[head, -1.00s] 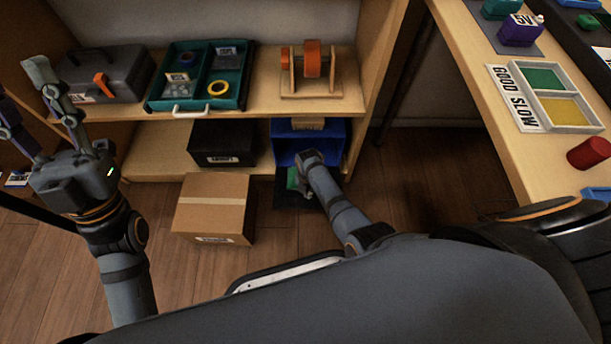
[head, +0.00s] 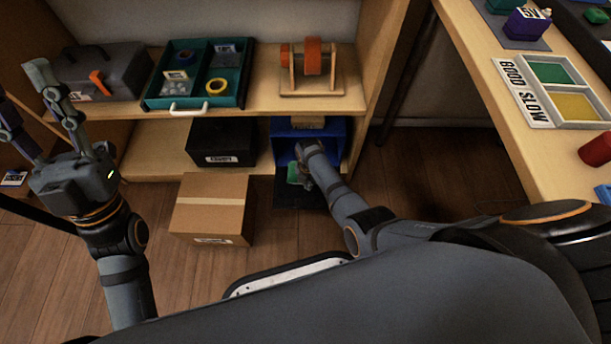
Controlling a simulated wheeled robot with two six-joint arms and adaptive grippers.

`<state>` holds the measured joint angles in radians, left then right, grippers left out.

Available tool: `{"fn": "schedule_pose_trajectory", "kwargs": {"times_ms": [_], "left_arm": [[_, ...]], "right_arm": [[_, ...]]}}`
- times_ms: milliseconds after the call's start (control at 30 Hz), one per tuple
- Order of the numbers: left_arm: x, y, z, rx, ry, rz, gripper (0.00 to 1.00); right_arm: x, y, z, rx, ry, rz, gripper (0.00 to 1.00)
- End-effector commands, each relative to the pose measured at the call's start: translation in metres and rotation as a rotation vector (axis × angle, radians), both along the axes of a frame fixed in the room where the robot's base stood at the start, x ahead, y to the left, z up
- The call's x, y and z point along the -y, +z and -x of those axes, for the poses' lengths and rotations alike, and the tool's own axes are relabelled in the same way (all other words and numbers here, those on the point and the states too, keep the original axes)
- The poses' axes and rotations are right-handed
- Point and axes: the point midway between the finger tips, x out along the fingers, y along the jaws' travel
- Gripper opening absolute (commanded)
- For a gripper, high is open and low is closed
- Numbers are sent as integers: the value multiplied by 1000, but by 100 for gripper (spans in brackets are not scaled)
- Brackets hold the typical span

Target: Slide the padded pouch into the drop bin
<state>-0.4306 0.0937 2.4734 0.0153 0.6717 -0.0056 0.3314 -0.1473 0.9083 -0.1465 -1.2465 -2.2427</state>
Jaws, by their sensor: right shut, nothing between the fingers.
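The blue drop bin (head: 281,150) stands on the lower shelf, its open side facing me. A small green item (head: 293,173), which looks like the padded pouch, is at the bin's front edge above a dark mat (head: 287,197). My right gripper (head: 306,158) is shut and empty, right beside the green item at the bin's mouth. It hides part of the item, so I cannot tell whether they touch or how far in the item is. My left gripper (head: 22,88) is raised at the far left, open and empty.
A cardboard box (head: 210,207) stands on the floor left of the mat, before a black box (head: 221,142). A toolbox (head: 103,73), teal tray (head: 150,92) and orange reel (head: 313,58) occupy the upper shelf. A workbench (head: 510,145) is at right; floor between is clear.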

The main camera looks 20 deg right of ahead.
Motion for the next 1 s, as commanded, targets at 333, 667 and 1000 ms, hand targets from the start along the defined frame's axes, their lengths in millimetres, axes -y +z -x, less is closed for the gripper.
{"fn": "schedule_pose_trajectory", "kwargs": {"times_ms": [333,667,1000], "left_arm": [[0,-8,0,0,0,0,40],[0,-19,0,0,0,0,40],[0,-22,0,0,0,0,40]], "right_arm": [[4,-1,-12,1,0,1,0],[8,-1,-28,1,0,1,0],[10,1,-35,4,0,1,0]]}}
